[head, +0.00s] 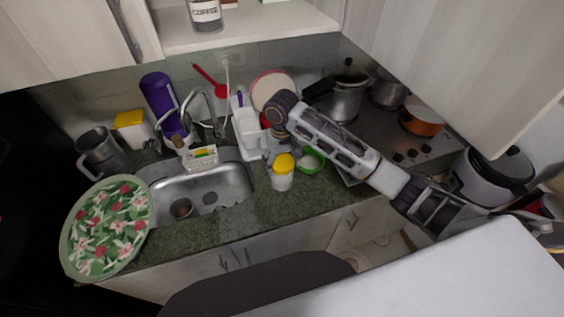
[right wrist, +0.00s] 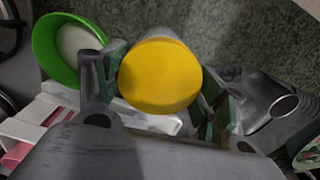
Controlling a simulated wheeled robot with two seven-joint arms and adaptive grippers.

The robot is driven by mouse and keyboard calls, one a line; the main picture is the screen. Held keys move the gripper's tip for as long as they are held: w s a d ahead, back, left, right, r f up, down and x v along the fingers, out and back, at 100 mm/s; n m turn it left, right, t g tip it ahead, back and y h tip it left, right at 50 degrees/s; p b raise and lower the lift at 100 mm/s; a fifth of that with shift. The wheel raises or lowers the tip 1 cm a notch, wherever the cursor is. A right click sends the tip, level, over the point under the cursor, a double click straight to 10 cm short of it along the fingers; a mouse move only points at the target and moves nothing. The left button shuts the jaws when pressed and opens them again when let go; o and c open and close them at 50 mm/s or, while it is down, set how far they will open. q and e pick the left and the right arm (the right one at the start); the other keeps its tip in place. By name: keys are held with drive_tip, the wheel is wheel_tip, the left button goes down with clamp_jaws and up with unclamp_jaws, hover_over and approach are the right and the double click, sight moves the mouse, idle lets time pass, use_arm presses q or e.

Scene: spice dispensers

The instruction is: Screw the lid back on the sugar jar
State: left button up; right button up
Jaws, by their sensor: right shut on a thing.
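The sugar jar (head: 282,183) is a pale, see-through jar on the counter, right of the sink and near the front edge. Its yellow lid (head: 284,162) is at the jar's mouth; I cannot tell whether it is screwed tight. My right gripper (head: 275,154) reaches down to the lid from behind. In the right wrist view, the round yellow lid (right wrist: 160,76) sits between the two fingers of the right gripper (right wrist: 163,85), which is shut on it. The lid hides most of the jar there. My left gripper is not in view.
A green bowl (head: 317,162) with white contents stands close to the jar's right; it also shows in the wrist view (right wrist: 40,45). A sink (head: 225,185) lies left, with a floral plate (head: 105,228) beyond. A white dish rack (head: 248,132) is behind. Bare counter (head: 245,212) lies in front.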

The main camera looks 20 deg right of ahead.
drive_tip(key=m, duration=0.8)
drive_tip(key=shift+m, duration=0.5)
idle(0.4)
drive_tip(key=shift+m, duration=3)
drive_tip(key=shift+m, duration=1)
